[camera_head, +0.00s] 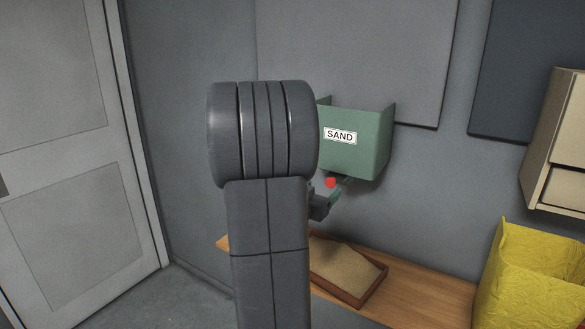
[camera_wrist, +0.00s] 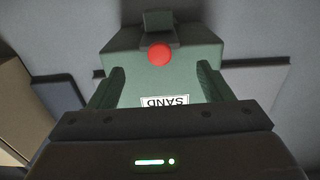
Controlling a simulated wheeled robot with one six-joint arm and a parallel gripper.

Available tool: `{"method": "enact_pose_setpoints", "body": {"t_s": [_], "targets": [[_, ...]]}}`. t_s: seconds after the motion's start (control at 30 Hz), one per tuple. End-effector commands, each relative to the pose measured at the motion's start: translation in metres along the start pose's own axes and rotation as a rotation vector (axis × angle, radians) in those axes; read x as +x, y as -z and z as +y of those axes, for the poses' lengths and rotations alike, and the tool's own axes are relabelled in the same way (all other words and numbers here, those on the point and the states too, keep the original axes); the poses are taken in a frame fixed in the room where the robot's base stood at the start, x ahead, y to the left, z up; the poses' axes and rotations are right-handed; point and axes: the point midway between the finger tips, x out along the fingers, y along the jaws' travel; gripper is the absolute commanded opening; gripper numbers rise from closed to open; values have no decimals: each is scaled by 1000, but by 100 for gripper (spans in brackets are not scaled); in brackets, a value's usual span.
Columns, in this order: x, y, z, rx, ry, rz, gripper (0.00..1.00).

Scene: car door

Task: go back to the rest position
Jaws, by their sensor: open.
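A green hopper labelled SAND (camera_head: 362,135) hangs on the back wall. It shows upside down in the wrist view (camera_wrist: 135,58). A red ball-shaped knob (camera_head: 331,183) is below the hopper. In the wrist view the knob (camera_wrist: 159,54) is in front of the hopper, between and just beyond my gripper's fingertips. My gripper (camera_wrist: 160,68) is open, one green finger on each side, with nothing visible between them. In the head view my gripper is beside the knob, mostly hidden behind my arm. I cannot tell whether a finger touches the knob.
Below is a wooden bench (camera_head: 440,298) with a brown tray (camera_head: 376,287) holding a slope of sand. A yellow bin (camera_head: 530,285) stands at the right, under a beige wall cabinet (camera_head: 556,135). A grey door (camera_head: 60,130) is at the left. The floor there is clear.

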Motion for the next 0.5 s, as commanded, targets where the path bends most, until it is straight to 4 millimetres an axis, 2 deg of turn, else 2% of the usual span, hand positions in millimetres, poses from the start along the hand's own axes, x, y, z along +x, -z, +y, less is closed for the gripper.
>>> {"method": "enact_pose_setpoints", "body": {"t_s": [0.1, 0.3, 0.5], "targets": [[21, -1, 1, 0, -3, 0, 73], [42, 0, 1, 0, -1, -1, 73], [32, 0, 0, 0, 1, -1, 73]]}}
